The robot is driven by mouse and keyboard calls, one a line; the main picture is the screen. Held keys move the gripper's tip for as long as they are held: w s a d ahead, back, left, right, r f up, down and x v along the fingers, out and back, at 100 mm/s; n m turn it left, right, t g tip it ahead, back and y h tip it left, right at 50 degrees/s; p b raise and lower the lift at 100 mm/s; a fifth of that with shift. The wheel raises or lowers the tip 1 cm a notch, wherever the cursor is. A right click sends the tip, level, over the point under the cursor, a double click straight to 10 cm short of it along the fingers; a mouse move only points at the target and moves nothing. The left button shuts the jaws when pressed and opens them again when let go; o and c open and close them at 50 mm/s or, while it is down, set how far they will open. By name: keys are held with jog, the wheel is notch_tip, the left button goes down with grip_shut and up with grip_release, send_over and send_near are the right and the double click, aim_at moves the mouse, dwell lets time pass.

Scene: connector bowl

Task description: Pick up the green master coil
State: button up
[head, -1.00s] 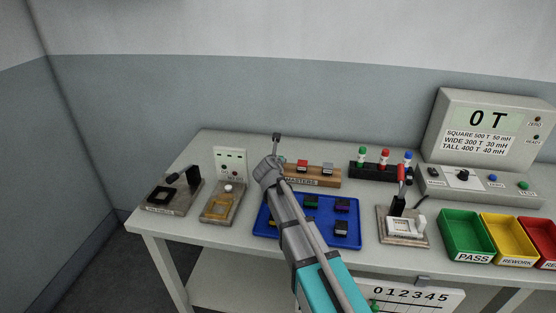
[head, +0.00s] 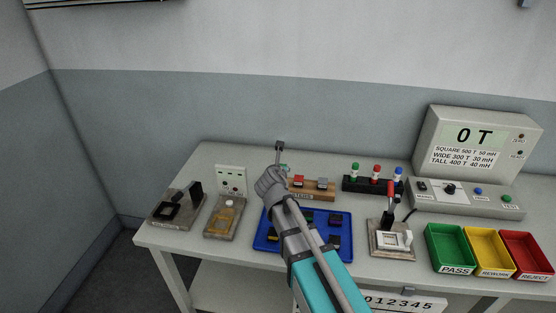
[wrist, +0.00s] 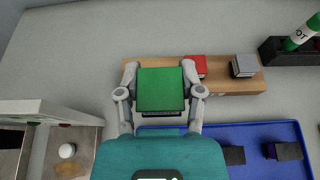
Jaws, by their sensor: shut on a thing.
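The green master coil (wrist: 160,88) is a square block with a bright green top and a dark lower part. In the wrist view it sits between the two grey fingers of my gripper (wrist: 160,76), which are shut on its left and right sides. It looks much larger than the red master coil (wrist: 200,66), so it appears held above the wooden masters rack (wrist: 225,85). In the head view my arm hides most of my gripper and the left end of the rack; the green coil cannot be made out clearly there.
A grey-topped master coil (wrist: 244,66) stands on the rack's right. A blue tray (head: 345,245) with several dark coils lies in front. A fixture with an upright panel (head: 231,180) stands left. The bench behind the rack is clear.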

jog(key=s, duration=0.1)
jog(key=s+d+r+p, duration=0.1)
jog(key=s, duration=0.1)
jog(key=s+r, duration=0.1)
jog(key=s, duration=0.1)
jog(key=shift+d+r+p, duration=0.15)
jog(key=shift+p, duration=0.25)
dwell(0.3)
